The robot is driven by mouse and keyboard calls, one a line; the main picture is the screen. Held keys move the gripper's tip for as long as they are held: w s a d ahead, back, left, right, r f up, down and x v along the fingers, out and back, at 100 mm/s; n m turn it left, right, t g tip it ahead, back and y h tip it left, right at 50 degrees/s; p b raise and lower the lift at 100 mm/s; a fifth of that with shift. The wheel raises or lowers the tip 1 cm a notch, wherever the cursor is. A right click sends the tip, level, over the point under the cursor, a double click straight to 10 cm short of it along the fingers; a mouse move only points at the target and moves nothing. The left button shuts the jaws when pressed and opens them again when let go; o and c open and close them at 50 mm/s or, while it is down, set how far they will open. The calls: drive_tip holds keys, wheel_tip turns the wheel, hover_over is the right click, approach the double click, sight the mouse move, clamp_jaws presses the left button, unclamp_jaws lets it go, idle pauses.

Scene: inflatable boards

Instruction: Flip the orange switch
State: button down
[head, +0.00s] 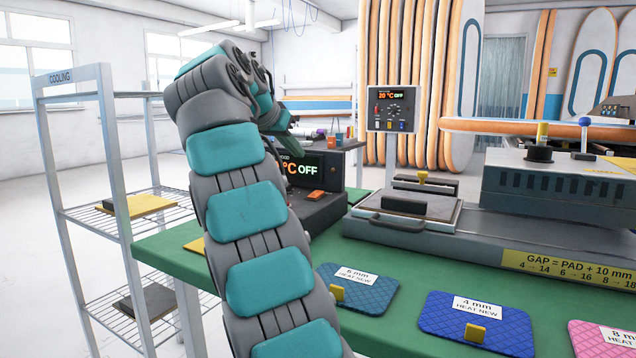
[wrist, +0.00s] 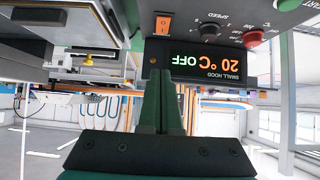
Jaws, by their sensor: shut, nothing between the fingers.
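The orange switch (head: 315,195) is on the dark control box (head: 328,213) on the green bench, below a display reading OFF. In the wrist view, which is upside down, the orange rocker switch (wrist: 163,24) is at the top, with I and O marks. Beside it, the small hood display (wrist: 213,63) reads 20 °C OFF. My gripper (wrist: 164,74) is shut and empty, its fingertips in front of the panel near the switch, with a visible gap in the picture. In the head view my arm partly hides the box and display.
A red knob (wrist: 227,39) sits on the same panel. A second control panel (head: 392,112) stands behind on a post. A flat press (head: 405,212) and a grey machine (head: 560,185) fill the bench to the right. Blue pads (head: 475,318) lie in front. A cooling rack (head: 110,190) stands left.

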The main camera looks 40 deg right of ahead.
drive_tip(key=shift+d, duration=0.15)
hover_over(315, 194)
drive_tip(key=f, duration=0.6)
drive_tip(key=shift+s+a+f, duration=0.2)
drive_tip(key=shift+a+f, duration=0.05)
drive_tip(key=shift+a, duration=0.1)
drive_tip(key=shift+w+d+f+b, duration=0.15)
drive_tip(key=shift+f+b, duration=0.15)
drive_tip(key=shift+f, duration=1.35)
drive_tip(key=shift+p, duration=0.3)
drive_tip(key=shift+d+f+y+p, duration=0.15)
drive_tip(key=shift+y+p, duration=0.25)
drive_tip(key=shift+f, duration=0.15)
